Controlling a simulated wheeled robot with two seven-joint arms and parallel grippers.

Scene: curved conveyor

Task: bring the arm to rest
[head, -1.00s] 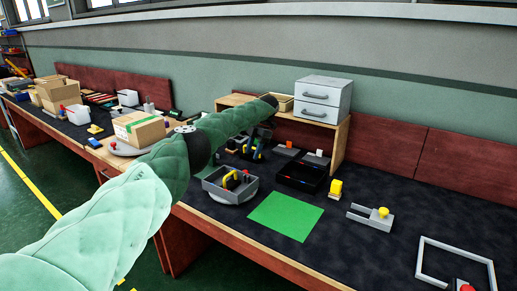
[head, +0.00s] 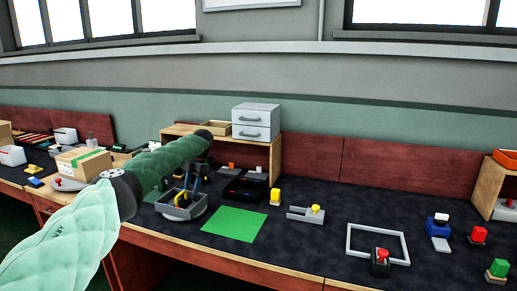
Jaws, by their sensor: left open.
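My left arm comes in from the left in a pale green padded sleeve and reaches over the dark bench top. My left gripper (head: 189,188) hangs at the arm's end, pointing down, just above or over a grey tray (head: 187,212) on a round base. The gripper is open. A yellow and black item shows in the tray by the fingers; I cannot tell whether they touch it. My right gripper is not in view.
A green mat (head: 234,223) lies right of the tray. Behind stands a wooden shelf (head: 262,147) with a grey drawer unit (head: 256,122). A grey frame (head: 378,243), a red-knobbed block (head: 380,262) and several small coloured items are at right. A cardboard box (head: 84,163) is at left.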

